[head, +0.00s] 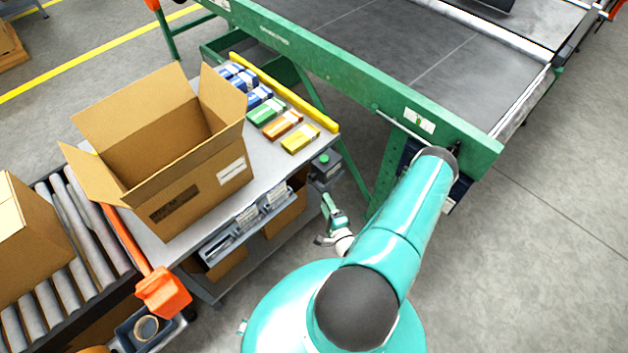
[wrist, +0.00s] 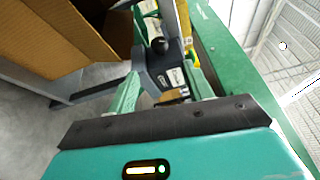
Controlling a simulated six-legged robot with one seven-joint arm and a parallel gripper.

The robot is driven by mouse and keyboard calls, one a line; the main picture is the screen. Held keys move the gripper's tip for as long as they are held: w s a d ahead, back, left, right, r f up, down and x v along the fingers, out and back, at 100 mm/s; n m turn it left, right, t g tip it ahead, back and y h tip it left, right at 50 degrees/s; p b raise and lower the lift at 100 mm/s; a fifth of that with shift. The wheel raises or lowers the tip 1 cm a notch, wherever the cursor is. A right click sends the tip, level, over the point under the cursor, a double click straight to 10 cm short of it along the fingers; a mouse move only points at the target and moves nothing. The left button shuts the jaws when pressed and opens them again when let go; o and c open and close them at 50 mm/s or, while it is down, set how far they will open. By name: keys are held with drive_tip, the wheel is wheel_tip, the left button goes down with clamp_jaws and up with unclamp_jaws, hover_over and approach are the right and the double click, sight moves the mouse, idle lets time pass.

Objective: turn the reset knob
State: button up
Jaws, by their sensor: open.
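A dark grey control box (head: 326,168) with a small green round top piece (head: 323,158) stands at the right end of the packing table. In the wrist view a grey box (wrist: 163,78) with a black round knob (wrist: 159,45) shows between and beyond my fingers. I cannot tell for sure which of these pieces is the reset knob. My gripper (head: 326,219) is open and empty, below and in front of the control box in the head view. Its two green fingers also show in the wrist view (wrist: 163,72), spread apart, with no visible contact with the box.
The packing table (head: 205,250) carries an open carton (head: 170,195) and several small coloured boxes by a yellow rail (head: 285,92). The green-framed conveyor (head: 375,88) stands behind. A roller conveyor (head: 95,235) is at left. The floor at right is clear.

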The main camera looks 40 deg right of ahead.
sight(314, 180)
drive_tip(key=x, duration=1.1)
drive_tip(key=shift+w+d, duration=0.1)
drive_tip(key=shift+w, duration=0.15)
drive_tip(key=c, duration=1)
drive_tip(key=shift+o, duration=0.3)
drive_tip(key=shift+g, duration=0.3)
drive_tip(key=shift+r+n+g+y, duration=0.2)
drive_tip(key=shift+n+g+y, duration=0.3)
drive_tip(key=shift+g, duration=0.5)
drive_tip(key=shift+r+n+g, duration=0.1)
drive_tip(key=shift+n+g, duration=0.3)
drive_tip(key=shift+g, duration=0.9)
drive_tip(key=o, duration=0.9)
